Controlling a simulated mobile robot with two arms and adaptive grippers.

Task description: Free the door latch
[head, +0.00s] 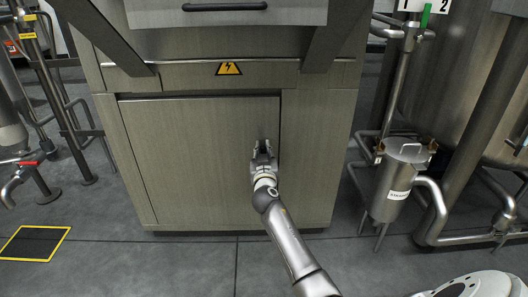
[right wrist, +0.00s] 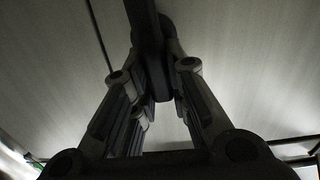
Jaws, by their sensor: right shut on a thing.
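The cabinet door (head: 190,160) is a flat brushed-metal panel, shut flush in its frame below a yellow electrical warning triangle. My right gripper (head: 263,150) is at the right part of this door, near its edge. In the right wrist view, the door latch (right wrist: 148,35) is a dark upright bar standing off the panel. The fingers of my right gripper (right wrist: 163,85) are closed around its lower part. In the head view the gripper mostly hides the latch. My left gripper is out of view.
A drawer front with a black handle (head: 225,6) is above the door. A small steel vessel (head: 396,183) with pipes stands to the right, beside a large tank (head: 435,80). Pipes and a yellow-edged floor mark (head: 62,243) are at left. The floor before the door is clear.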

